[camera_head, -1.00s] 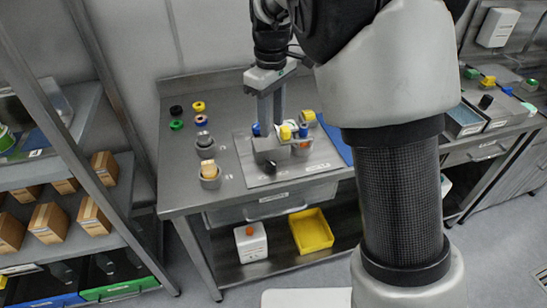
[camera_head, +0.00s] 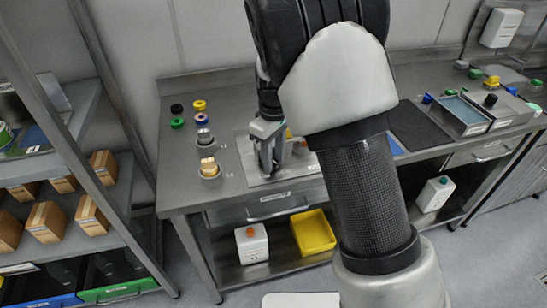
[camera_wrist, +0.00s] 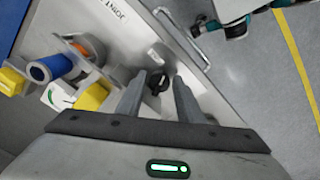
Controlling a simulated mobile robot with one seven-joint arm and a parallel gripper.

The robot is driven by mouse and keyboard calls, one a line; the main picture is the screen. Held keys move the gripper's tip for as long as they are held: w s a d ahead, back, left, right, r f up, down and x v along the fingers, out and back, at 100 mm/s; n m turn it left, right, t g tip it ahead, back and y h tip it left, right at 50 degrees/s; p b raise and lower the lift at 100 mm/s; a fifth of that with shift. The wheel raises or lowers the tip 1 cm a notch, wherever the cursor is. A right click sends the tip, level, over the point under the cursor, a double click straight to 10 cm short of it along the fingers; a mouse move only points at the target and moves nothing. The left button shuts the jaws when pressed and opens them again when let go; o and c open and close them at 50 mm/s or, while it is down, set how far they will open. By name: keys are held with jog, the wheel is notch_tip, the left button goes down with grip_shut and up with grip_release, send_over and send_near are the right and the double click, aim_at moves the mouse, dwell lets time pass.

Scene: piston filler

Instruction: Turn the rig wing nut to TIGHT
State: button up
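The rig's metal plate (camera_head: 296,184) lies on the steel bench, partly hidden by my arm. In the wrist view, a small black winged part (camera_wrist: 157,82), seemingly the wing nut, shows between my fingertips. My gripper (camera_wrist: 158,84) is open, one finger on each side of the part; I cannot tell whether they touch it. In the head view, my gripper (camera_head: 268,168) points down over the front left of the plate and hides the part. No TIGHT mark is readable.
Beside the part, the rig carries a blue cylinder (camera_wrist: 50,67), a yellow piece (camera_wrist: 91,97) and an orange ring (camera_wrist: 90,48). A yellow bin (camera_head: 313,232) sits on the lower shelf.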

jog(key=c, duration=0.8)
jog(key=shift+o, duration=0.2)
jog(key=shift+r, duration=0.1)
jog(key=m+p, duration=0.1)
jog(key=m, duration=0.2)
jog(key=shift+r+p, duration=0.1)
jog(key=shift+p, duration=0.25)
jog(key=m+p, duration=0.1)
jog(key=m, duration=0.2)
jog(key=shift+a+m, duration=0.1)
jog(key=shift+m, duration=0.2)
jog(key=m+p, duration=0.1)
jog(key=m, duration=0.2)
jog(key=shift+p, duration=0.4)
jog(key=shift+a+m+p, duration=0.1)
jog(key=shift+m+p, duration=0.4)
jog(key=shift+m, duration=1.3)
